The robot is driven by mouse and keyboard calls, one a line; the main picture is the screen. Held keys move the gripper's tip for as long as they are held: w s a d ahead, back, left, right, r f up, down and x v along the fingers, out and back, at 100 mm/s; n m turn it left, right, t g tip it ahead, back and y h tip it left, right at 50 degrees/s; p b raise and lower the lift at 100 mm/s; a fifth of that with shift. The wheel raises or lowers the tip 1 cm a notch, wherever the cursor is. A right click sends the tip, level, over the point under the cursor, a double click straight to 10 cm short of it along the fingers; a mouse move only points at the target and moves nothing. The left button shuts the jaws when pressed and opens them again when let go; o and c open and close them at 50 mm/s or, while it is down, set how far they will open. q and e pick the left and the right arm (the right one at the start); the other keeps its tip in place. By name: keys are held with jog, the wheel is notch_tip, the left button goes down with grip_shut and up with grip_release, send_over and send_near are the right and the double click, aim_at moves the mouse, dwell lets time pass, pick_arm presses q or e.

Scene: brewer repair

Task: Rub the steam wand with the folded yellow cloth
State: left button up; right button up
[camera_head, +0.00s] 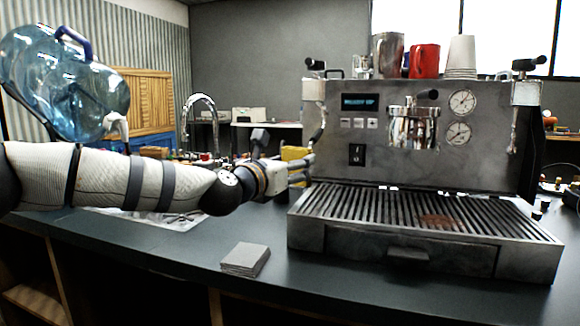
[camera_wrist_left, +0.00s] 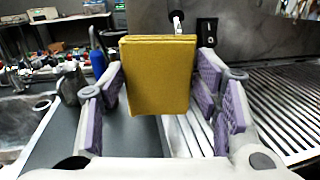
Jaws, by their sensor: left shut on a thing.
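The folded yellow cloth (camera_head: 294,153) is between the fingers of my left gripper (camera_head: 303,170), at the left end of the espresso machine. In the left wrist view the cloth (camera_wrist_left: 160,75) stands upright as a flat block, with the purple-padded fingers of the left gripper (camera_wrist_left: 160,88) on both sides. The steam wand (camera_head: 321,122) hangs at the machine's left front, close to the cloth. In the left wrist view the wand's pale end (camera_wrist_left: 177,22) shows just above the cloth's top edge, the rest hidden behind it. I cannot tell whether they touch. My right gripper is not in view.
The espresso machine (camera_head: 350,230) has a slatted drip tray with a brown stain (camera_head: 437,221). A folded grey cloth (camera_head: 246,260) lies on the dark counter (camera_head: 185,255) in front. Cups (camera_head: 424,61) stand on the machine. A large blue water bottle (camera_head: 65,85) is at the left.

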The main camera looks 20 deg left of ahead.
pick_arm(q)
jog(key=shift+w, duration=0.3)
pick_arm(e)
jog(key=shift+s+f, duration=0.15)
pick_arm(q)
jog(key=shift+d, duration=0.1)
